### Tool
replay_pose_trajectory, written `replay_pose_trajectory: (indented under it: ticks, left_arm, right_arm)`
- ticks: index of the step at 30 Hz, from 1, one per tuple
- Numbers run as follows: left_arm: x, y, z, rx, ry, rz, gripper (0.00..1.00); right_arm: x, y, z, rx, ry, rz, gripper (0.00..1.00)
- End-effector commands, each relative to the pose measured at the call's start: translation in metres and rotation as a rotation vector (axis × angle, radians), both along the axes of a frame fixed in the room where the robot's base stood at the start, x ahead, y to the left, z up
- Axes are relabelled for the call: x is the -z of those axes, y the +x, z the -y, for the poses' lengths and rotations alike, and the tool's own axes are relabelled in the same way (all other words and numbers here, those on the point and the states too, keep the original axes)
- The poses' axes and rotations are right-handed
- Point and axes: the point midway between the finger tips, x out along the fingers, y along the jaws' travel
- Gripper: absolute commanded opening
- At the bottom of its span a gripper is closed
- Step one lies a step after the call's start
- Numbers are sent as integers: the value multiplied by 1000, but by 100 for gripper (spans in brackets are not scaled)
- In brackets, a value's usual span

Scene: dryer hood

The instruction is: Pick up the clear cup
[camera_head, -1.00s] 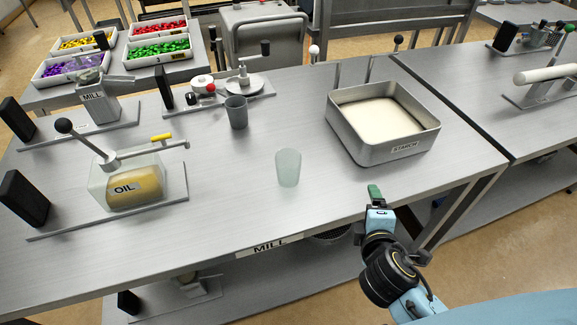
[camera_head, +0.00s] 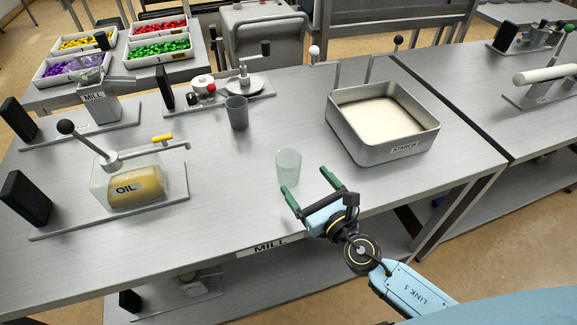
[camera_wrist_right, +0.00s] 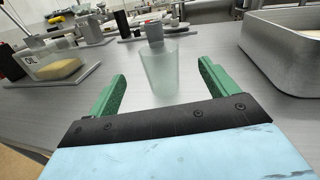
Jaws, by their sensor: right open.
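The clear cup (camera_head: 288,166) stands upright on the metal table, frosted and empty-looking. In the right wrist view the clear cup (camera_wrist_right: 160,72) is straight ahead, beyond the fingertips and roughly centred between them. My right gripper (camera_head: 308,187) is open and empty, with green fingers, just in front of and slightly right of the cup in the head view. In the right wrist view the open fingers (camera_wrist_right: 162,82) point toward the cup. I cannot tell whether a finger touches it. My left gripper is not in view.
A grey cup (camera_head: 237,112) stands behind the clear cup. The starch tray (camera_head: 400,150) is to the right, and the oil container (camera_head: 126,185) is to the left. The metal table (camera_head: 225,205) is bare around the clear cup.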

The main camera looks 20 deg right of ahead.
Motion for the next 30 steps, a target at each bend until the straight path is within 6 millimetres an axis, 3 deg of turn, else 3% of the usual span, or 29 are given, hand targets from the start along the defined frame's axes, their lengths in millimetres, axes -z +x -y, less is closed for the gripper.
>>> replay_pose_trajectory:
  ticks: [4,11,21,30]
  left_arm:
    - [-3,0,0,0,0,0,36]
    - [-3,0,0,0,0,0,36]
    - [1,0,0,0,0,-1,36]
    - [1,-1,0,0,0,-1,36]
  right_arm:
    - [-1,26,-6,1,3,0,86]
    - [1,42,-10,1,4,-1,86]
    - [5,85,-21,1,6,-1,86]
    - [6,90,-22,1,6,-2,86]
